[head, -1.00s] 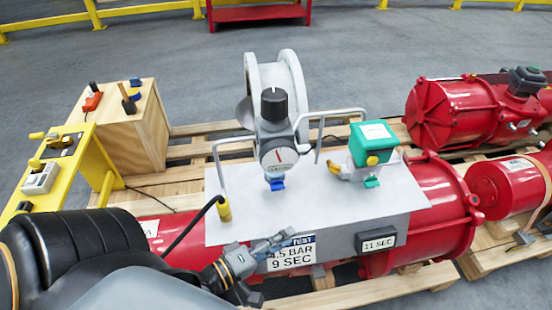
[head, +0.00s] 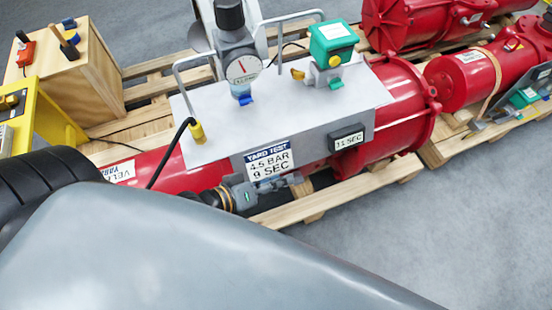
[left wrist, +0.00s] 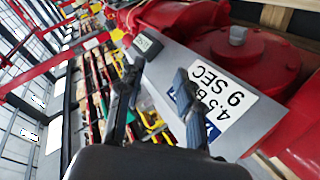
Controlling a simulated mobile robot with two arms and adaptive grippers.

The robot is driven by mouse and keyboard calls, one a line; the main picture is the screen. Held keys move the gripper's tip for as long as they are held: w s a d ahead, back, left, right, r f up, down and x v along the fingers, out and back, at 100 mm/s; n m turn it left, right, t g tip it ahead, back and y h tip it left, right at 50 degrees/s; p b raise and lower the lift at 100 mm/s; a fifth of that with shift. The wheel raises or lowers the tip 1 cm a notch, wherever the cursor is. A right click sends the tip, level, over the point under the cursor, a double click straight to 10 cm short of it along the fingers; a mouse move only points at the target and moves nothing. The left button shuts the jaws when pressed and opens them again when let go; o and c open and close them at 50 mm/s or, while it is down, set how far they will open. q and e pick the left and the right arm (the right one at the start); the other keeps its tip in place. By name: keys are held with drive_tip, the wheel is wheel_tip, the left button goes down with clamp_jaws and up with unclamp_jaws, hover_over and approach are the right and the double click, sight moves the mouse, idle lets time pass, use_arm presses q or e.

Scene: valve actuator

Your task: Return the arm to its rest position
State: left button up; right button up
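My left gripper (head: 288,183) is low in front of the grey valve panel (head: 215,130), below the "4.5 BAR 9 SEC" label (head: 268,163). In the left wrist view its two fingers (left wrist: 158,78) stand apart with nothing between them. Part of my left arm is hidden behind a large grey surface in the head view's foreground. My right gripper is not in view.
The panel carries a gauge (head: 241,70), a green-capped valve (head: 332,42) and wire handles over a red actuator (head: 400,110) on a wooden pallet (head: 345,190). A yellow stand (head: 38,118) and wooden box (head: 85,75) are at left. Grey floor (head: 480,230) is clear at lower right.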

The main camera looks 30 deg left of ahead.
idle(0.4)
use_arm(q)
drive_tip(key=s+a+f+m+g+y+p, duration=0.1)
drive_tip(key=s+a+f+y, duration=0.15)
drive_tip(key=f, duration=0.55)
drive_tip(key=s+a+f+g+y+p, duration=0.1)
drive_tip(key=a+f+g, duration=0.15)
drive_tip(key=f, duration=0.65)
drive_tip(key=s+a+f+m+g+y+p, duration=0.15)
drive_tip(key=a+f, duration=0.25)
drive_tip(key=f, duration=0.4)
drive_tip(key=s+f+m+g, duration=0.2)
drive_tip(key=s+f, duration=0.5)
drive_tip(key=s, duration=0.3)
drive_tip(key=s+f+m+g+y+p, duration=0.1)
drive_tip(key=s+f+m+g, duration=0.1)
drive_tip(key=s+f, duration=0.5)
drive_tip(key=s+g, duration=0.1)
drive_tip(key=s, duration=0.2)
drive_tip(key=shift+s+f+m+y, duration=0.2)
drive_tip(key=shift+f+m+y, duration=0.1)
drive_tip(key=shift+m, duration=0.05)
drive_tip(key=shift+a, duration=0.1)
